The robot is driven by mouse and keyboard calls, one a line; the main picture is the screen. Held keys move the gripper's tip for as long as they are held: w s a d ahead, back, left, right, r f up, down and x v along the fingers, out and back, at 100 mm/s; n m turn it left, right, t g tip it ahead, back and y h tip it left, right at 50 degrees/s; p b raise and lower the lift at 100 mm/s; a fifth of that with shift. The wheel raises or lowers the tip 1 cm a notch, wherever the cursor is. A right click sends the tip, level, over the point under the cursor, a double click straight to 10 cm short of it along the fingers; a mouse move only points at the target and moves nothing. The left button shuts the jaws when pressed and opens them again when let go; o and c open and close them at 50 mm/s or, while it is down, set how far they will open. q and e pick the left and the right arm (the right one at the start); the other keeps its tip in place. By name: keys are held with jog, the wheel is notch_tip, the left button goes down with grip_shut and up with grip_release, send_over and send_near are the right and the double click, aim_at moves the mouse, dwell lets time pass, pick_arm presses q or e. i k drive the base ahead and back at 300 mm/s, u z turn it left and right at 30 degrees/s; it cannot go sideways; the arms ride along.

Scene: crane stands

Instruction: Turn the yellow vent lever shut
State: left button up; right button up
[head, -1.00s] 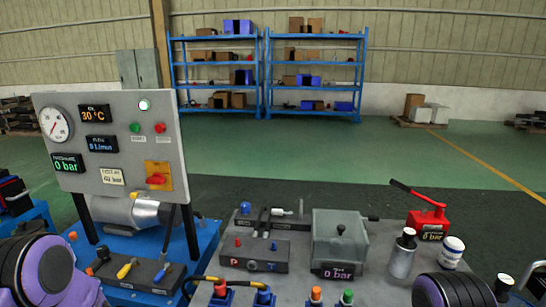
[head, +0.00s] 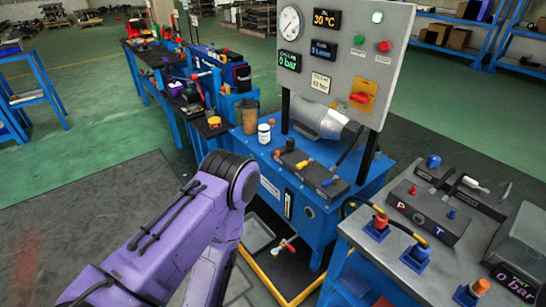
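The yellow vent lever (head: 303,163) is a small yellow handle on the dark valve block (head: 318,178), between an orange handle (head: 278,152) and a blue handle (head: 328,182). The block lies on the blue bench (head: 350,198) below the grey gauge panel (head: 345,60). The yellow lever lies at a slant along the block. Neither gripper shows in the head view.
A tan cylinder (head: 249,116) and a white jar (head: 264,133) stand left of the block. A silver cylinder (head: 320,118) lies behind it. At right, a bench holds the P-O-T block (head: 428,212) and hose couplings. A red-handled valve (head: 287,244) sits low below the bench.

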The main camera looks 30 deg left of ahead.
aim_at(302, 165)
jog(key=u, duration=0.15)
jog(key=k, duration=1.2)
jog(key=u, duration=0.3)
jog(key=i, duration=0.65)
jog(key=u, duration=0.45)
jog(key=i, duration=0.95)
jog(key=z, duration=0.45)
